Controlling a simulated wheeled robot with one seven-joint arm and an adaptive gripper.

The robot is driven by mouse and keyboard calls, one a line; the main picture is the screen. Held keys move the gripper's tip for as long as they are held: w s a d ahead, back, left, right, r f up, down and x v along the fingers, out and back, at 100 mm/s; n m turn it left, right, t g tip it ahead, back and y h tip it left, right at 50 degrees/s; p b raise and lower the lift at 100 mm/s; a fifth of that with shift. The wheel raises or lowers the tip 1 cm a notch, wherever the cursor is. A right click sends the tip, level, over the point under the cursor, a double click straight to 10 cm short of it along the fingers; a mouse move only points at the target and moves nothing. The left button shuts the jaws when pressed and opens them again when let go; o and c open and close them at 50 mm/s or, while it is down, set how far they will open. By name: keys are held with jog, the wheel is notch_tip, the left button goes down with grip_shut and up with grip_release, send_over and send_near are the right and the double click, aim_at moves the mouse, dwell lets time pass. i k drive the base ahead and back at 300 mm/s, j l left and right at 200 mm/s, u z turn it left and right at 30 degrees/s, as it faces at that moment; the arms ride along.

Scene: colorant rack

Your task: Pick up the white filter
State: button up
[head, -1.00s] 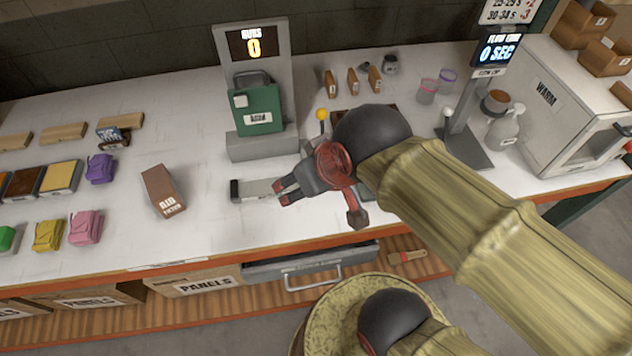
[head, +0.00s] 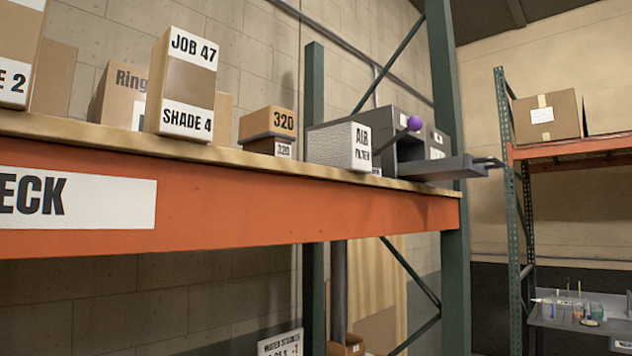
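A white box-shaped filter (head: 338,146) labelled "AIR FILTER" stands on the upper shelf, toward its right end. Its left face has a fine mesh look. It sits just left of a grey machine (head: 412,150) with an open front, a purple knob and a tray sticking out to the right. My gripper does not show in the current head view.
The shelf has an orange beam (head: 250,215) and green uprights (head: 455,200). Left of the filter stand "320" boxes (head: 268,124) and a tall "JOB 47 SHADE 4" box (head: 184,85). Another rack with a cardboard box (head: 548,115) and a sink counter (head: 585,318) are at right.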

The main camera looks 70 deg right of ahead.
aim_at(346, 145)
jog(key=k+l+z, duration=0.1)
jog(key=z, duration=0.3)
jog(key=k+l+z, duration=0.2)
jog(key=z, duration=1.05)
jog(key=k+z, duration=0.1)
jog(key=k, duration=0.3)
jog(key=k+l+z, duration=0.1)
jog(key=k, duration=0.25)
